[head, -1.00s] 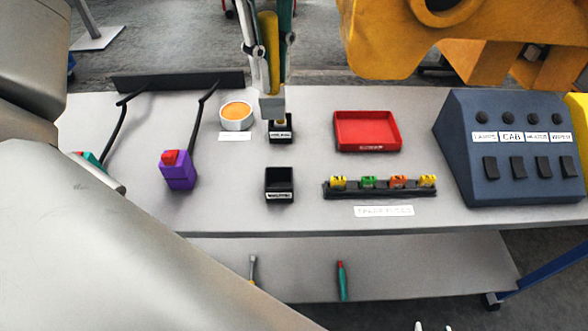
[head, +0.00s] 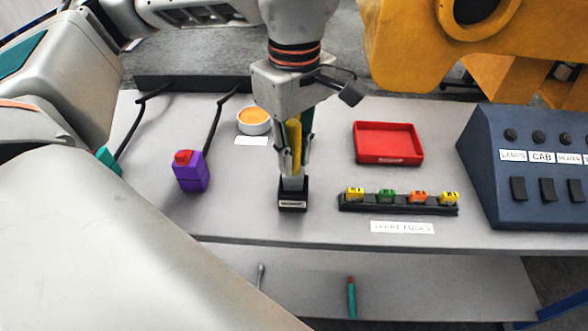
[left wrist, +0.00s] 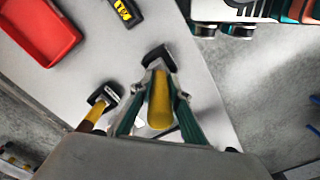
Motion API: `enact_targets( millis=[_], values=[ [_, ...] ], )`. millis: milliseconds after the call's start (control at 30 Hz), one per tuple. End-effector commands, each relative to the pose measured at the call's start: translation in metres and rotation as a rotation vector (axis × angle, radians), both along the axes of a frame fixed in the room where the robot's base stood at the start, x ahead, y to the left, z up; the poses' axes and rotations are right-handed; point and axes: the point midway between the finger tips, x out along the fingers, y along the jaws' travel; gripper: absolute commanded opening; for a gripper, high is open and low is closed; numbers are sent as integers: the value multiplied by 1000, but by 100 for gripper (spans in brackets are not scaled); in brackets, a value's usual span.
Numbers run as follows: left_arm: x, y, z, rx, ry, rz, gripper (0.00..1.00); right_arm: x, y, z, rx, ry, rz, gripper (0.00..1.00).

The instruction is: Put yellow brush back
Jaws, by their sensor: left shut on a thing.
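The yellow brush (head: 294,133) is upright in my left gripper (head: 292,168), which is shut on its handle. The brush's grey lower end meets the opening of the front black holder (head: 292,196); I cannot tell how deep it sits. In the left wrist view the yellow handle (left wrist: 159,100) stands between the gripper's fingers (left wrist: 158,68), with the front holder (left wrist: 165,54) just beyond. A second black holder (left wrist: 103,94) there has another brush with an orange-yellow handle (left wrist: 91,116) in it. My arm hides that holder in the head view. My right gripper is out of view.
A white cup with orange contents (head: 254,120) and a purple block with red top (head: 190,171) stand left. Right are a red tray (head: 388,158), a fuse strip (head: 398,208) and a blue switch panel (head: 540,170). The lower shelf (head: 400,270) holds two tools.

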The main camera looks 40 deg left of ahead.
Motion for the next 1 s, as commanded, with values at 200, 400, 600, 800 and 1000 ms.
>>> enact_targets(
  millis=[200, 400, 600, 800, 1000],
  values=[
    [-1, 0, -28, 1, 6, 0, 0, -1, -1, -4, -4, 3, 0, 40],
    [-1, 0, -41, 0, 1, 0, 0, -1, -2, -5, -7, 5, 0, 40],
    [0, 0, -41, 0, 1, 0, 0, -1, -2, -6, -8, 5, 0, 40],
    [0, 0, -44, 0, 1, 0, 33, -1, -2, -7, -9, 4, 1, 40],
    [-1, 0, -44, 0, 1, 0, 33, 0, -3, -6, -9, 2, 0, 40]
  ],
)
